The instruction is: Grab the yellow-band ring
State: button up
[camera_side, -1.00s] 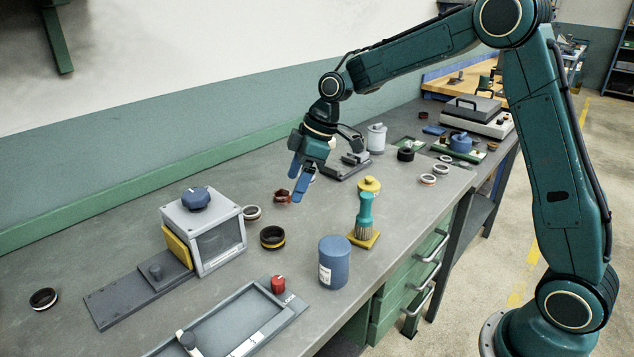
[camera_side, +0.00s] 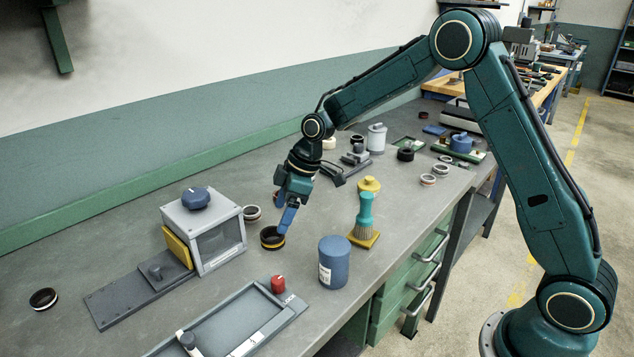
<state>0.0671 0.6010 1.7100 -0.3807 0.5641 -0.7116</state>
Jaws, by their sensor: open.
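The yellow-band ring (camera_side: 272,238) is a black ring with a yellow stripe. It lies flat on the grey bench, to the right of the grey box with the blue knob. My gripper (camera_side: 281,222) has blue fingers and points down just above the ring, overlapping its upper right part in the picture. The gripper is open and holds nothing that I can see. Whether a fingertip touches the ring cannot be told from this angle. The arm comes in from the upper right.
The grey box (camera_side: 218,245) stands close on the left, with a white-banded ring (camera_side: 251,213) beside it. A blue canister (camera_side: 334,262), a brush (camera_side: 364,217) and a red knob (camera_side: 278,284) stand to the right and front. A dark ring (camera_side: 43,299) lies far left. Bare bench surrounds the yellow-band ring.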

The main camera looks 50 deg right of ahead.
aim_at(275, 228)
jog(key=shift+a+f, duration=0.1)
jog(key=shift+f, duration=0.15)
jog(key=shift+x, duration=2.65)
jog(key=shift+a+r, duration=0.1)
jog(key=shift+a, duration=0.05)
jog(key=c, duration=1.2)
jog(key=shift+r, duration=0.1)
notch_tip(275, 228, up, 20)
jog(key=shift+f, duration=0.1)
